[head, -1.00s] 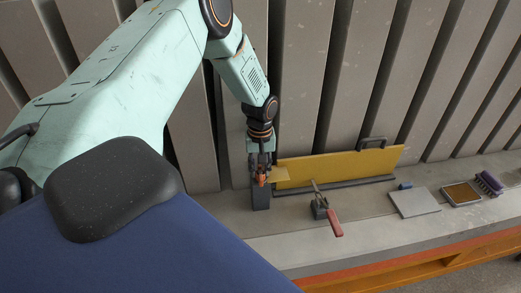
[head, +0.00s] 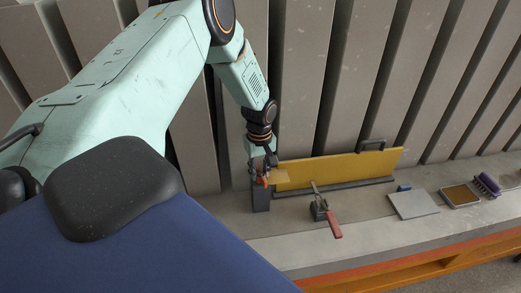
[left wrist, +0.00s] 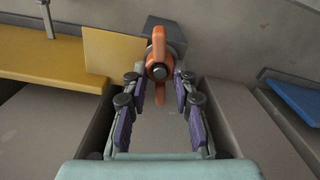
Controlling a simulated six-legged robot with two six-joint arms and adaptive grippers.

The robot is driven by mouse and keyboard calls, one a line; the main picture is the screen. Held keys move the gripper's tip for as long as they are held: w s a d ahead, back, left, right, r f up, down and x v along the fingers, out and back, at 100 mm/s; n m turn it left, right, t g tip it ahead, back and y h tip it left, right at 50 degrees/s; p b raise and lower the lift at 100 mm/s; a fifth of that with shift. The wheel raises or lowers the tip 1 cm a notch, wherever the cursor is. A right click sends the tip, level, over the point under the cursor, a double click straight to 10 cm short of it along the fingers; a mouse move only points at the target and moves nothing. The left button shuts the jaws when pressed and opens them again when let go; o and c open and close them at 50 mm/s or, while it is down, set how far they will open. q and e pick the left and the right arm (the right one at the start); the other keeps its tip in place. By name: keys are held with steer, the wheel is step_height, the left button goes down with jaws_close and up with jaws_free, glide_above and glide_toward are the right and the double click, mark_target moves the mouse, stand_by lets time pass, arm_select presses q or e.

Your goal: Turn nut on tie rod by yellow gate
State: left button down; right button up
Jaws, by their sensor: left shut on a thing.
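An orange winged nut (head: 262,180) sits by the near end of the yellow gate (head: 345,169). In the left wrist view the nut (left wrist: 159,48) stands with its wings up and down around a dark rod end (left wrist: 159,73). My left gripper (head: 262,172) reaches down to it. In the left wrist view its two purple-padded fingers (left wrist: 161,80) are shut on the nut, one at each side. The gate (left wrist: 40,62) lies at the left there. Most of the tie rod is hidden behind the nut. My right gripper is not in view.
A clamp with a red handle (head: 334,226) stands in front of the gate. A grey plate (head: 414,203), a small blue block (head: 404,187), a brown-topped tray (head: 461,194) and a purple brush (head: 487,184) lie farther right. Tall grey panels (head: 300,80) rise behind.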

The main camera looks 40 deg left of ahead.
mark_target(259, 173)
arm_select(q)
steer(key=shift+s+n, duration=0.15)
steer(key=shift+n, duration=1.55)
steer(key=shift+s+n, duration=0.1)
steer(key=shift+n, duration=1.6)
steer(key=c, duration=1)
jaws_free()
steer(key=shift+r, duration=0.15)
step_height(259, 173, up, 12)
